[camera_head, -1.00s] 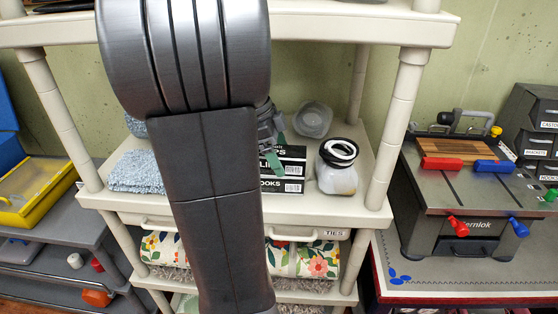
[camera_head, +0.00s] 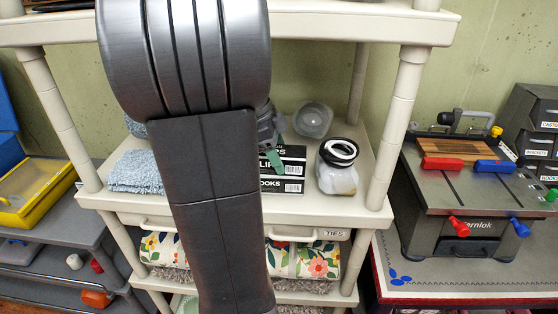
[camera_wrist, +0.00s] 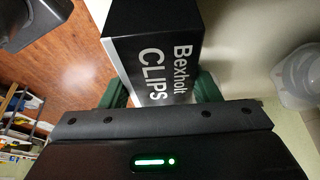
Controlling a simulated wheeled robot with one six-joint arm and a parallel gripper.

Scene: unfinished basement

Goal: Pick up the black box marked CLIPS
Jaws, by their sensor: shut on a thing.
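The black box marked CLIPS (camera_wrist: 157,52) fills the middle of the wrist view, with "Bexholt CLIPS" in white on its pale-edged dark face. My gripper (camera_wrist: 158,91) is shut on it, with one green finger at each side. In the head view the CLIPS box (camera_head: 293,153) sits on top of another black box (camera_head: 283,186), whose label ends in "OOKS", on the cream shelf. My arm hides the left part of both boxes and most of my gripper (camera_head: 271,150) there.
A jar with a white and black lid (camera_head: 338,168) stands close right of the boxes. A clear round container (camera_head: 313,120) is behind. Blue towels (camera_head: 137,171) lie at left. An upper shelf (camera_head: 350,28) and posts (camera_head: 401,110) bound the space.

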